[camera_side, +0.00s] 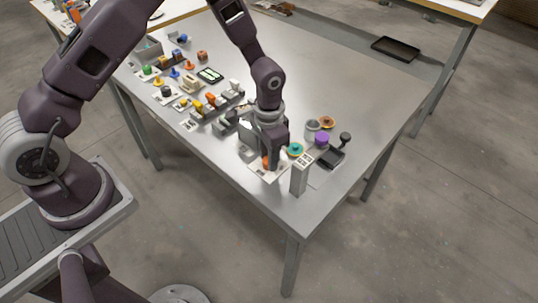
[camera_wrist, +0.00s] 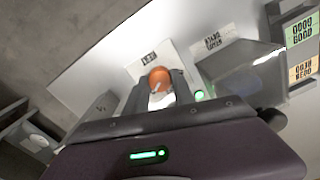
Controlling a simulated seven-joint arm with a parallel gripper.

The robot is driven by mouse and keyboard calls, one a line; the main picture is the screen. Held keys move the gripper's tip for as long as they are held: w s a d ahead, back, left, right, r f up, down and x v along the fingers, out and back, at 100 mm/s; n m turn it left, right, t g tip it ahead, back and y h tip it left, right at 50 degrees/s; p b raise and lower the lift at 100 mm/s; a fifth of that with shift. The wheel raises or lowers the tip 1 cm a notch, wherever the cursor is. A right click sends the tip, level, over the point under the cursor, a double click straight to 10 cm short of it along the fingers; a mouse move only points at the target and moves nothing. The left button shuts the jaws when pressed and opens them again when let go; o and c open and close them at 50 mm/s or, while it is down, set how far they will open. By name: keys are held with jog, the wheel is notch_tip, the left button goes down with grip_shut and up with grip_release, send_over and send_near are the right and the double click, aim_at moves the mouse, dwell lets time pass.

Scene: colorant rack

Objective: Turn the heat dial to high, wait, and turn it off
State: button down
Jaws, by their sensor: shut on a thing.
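The heat dial is a round orange knob (camera_wrist: 158,78) with a pale pointer mark, set on a white labelled plate (camera_wrist: 146,55) in the wrist view. My gripper (camera_wrist: 160,90) has one finger on each side of the knob and is shut on it. In the side view my gripper (camera_side: 272,160) points down at the near part of the table, and the orange knob (camera_side: 266,163) shows partly behind its fingers. A small green light (camera_wrist: 199,95) glows just right of the knob in the wrist view. The label text and exact pointer setting are too small to read.
A pale upright post (camera_side: 299,178) stands close right of my gripper. Teal (camera_side: 295,149) and purple (camera_side: 321,138) round pieces and a black tray (camera_side: 331,157) lie beyond it. Several coloured knobs and blocks fill the table's left side. The table's far right (camera_side: 350,85) is clear.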

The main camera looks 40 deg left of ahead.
dwell(0.4)
jog(key=c, duration=1.1)
grip_release()
jog(key=shift+o, duration=0.2)
jog(key=shift+r, duration=0.1)
notch_tip(320, 180, up, 8)
jog(key=shift+f, duration=0.25)
jog(key=s+a+r+n+t, duration=0.15)
jog(key=s+r, duration=0.35)
jog(key=r, duration=0.5)
jog(key=s+a+r+t, duration=0.2)
jog(key=s+a+r, duration=0.15)
jog(key=r, duration=0.55)
jog(key=s+r+n+t, duration=0.1)
jog(key=s+r, duration=0.1)
jog(key=s, duration=0.5)
jog(key=s+r+n+t, duration=0.1)
jog(key=s+r, duration=0.1)
jog(key=s, duration=0.6)
jog(key=shift+s+a+r, duration=0.2)
jog(key=shift+r, duration=0.2)
